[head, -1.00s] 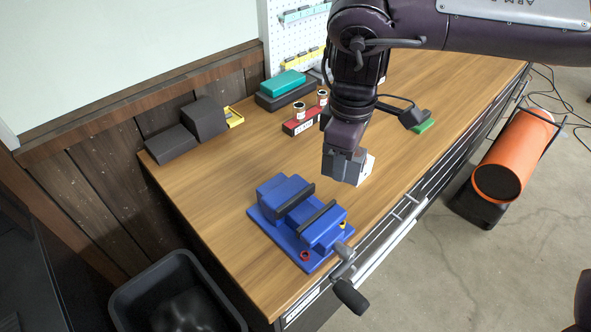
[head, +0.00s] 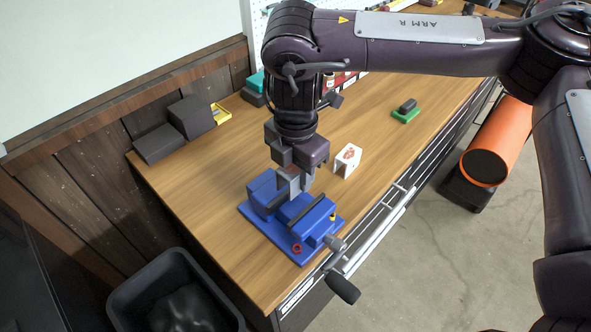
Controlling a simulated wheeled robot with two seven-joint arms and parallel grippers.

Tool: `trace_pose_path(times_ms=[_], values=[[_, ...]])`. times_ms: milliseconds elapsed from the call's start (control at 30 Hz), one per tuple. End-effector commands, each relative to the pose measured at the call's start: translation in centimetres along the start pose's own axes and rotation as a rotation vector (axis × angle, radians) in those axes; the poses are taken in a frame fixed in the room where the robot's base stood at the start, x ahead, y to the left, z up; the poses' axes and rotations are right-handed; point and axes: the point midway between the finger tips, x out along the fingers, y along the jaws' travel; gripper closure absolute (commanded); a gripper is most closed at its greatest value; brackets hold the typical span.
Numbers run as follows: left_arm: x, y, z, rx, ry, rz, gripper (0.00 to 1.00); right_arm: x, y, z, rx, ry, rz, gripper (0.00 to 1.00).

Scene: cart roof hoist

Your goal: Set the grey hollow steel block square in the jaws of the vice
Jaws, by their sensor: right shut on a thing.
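The blue vice (head: 318,230) sits near the front edge of the bench. Its two dark-faced jaws have an open gap between them. My right gripper (head: 294,172) points down over the far part of the vice and is shut on the grey hollow steel block (head: 291,184). The block's lower end is at the jaw gap, but I cannot tell whether it is inside or just above it. The gripper hides much of the block, so its squareness is unclear. My left gripper is not in view.
A white block with a red mark (head: 348,159) stands just right of the gripper. A green block with a dark top (head: 406,111) lies further back. Dark blocks (head: 191,116) stand at the left. The vice handle (head: 342,287) overhangs the front edge. A black bin (head: 175,290) is below left.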

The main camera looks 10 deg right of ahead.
Motion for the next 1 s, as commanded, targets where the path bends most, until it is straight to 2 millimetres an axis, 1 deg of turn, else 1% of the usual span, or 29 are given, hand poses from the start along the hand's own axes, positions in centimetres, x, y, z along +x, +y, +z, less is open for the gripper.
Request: trace_pose_path(times_ms=[33, 333, 500, 600, 933, 967, 1000], values=[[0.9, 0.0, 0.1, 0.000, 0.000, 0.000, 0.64, 0.8, 0.0, 0.0, 0.000, 0.000, 0.001, 0.95], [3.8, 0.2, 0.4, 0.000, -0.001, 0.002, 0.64, 3.5, 0.0, 0.0, 0.002, 0.000, 0.001, 0.95], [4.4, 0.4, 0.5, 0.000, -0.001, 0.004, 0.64, 4.8, 0.0, 0.0, 0.002, 0.000, 0.000, 0.95], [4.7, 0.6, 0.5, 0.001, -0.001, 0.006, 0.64, 5.2, 0.0, 0.0, 0.002, 0.000, 0.001, 0.95], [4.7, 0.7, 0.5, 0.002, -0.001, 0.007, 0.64, 5.3, 0.0, 0.0, 0.002, 0.000, 0.001, 0.95], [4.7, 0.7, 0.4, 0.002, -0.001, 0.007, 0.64, 5.3, 0.0, 0.0, 0.002, 0.000, 0.001, 0.60], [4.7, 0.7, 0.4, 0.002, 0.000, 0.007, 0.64, 5.3, 0.0, 0.0, 0.002, 0.000, 0.001, 0.55]])
